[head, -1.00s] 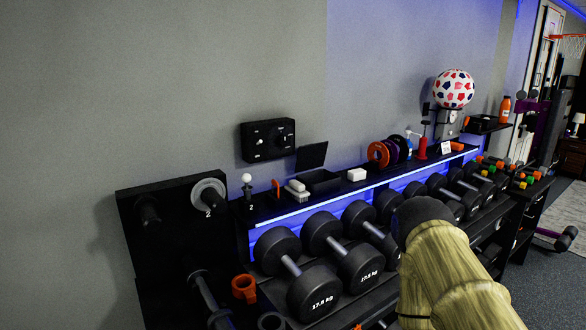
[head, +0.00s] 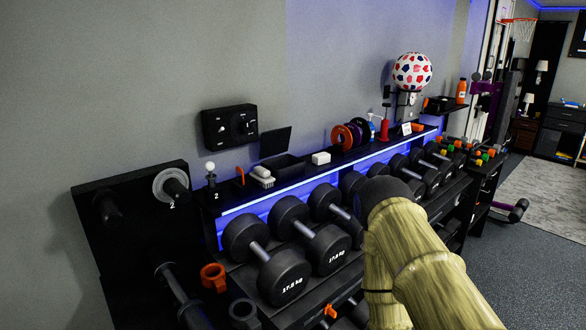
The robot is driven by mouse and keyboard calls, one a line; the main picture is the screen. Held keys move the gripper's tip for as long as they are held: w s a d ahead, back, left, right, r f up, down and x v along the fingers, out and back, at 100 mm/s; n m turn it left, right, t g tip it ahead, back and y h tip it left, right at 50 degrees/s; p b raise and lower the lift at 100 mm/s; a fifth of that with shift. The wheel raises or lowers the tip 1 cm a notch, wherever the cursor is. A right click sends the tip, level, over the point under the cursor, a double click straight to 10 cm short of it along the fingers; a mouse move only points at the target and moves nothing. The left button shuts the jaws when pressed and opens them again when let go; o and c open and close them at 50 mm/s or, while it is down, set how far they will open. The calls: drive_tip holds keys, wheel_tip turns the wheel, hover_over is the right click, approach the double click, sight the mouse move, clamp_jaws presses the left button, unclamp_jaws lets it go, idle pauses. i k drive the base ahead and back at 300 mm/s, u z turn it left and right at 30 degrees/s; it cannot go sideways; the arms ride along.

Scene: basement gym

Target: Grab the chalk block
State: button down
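The chalk block appears to be the small white block (head: 321,158) on the narrow black top shelf (head: 298,181) above the dumbbells. It sits just right of an open black box (head: 283,167) and left of some upright discs. Part of my wood-patterned arm fills the lower right of the head view, in front of the dumbbell rack. My gripper's fingers cannot be made out.
Large dumbbells (head: 290,270) fill the rack below the shelf. Open floor (head: 500,270) lies at right.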

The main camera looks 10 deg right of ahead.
sight(317, 159)
drive_tip(key=z, duration=0.5)
drive_tip(key=k, duration=0.65)
drive_tip(key=z, duration=0.95)
drive_tip(key=k, duration=0.65)
drive_tip(key=z, duration=0.8)
drive_tip(key=i, duration=1.4)
drive_tip(key=u, duration=0.4)
drive_tip(key=i, duration=1.35)
drive_tip(key=u, duration=1.6)
drive_tip(key=i, duration=0.75)
drive_tip(key=u, duration=0.9)
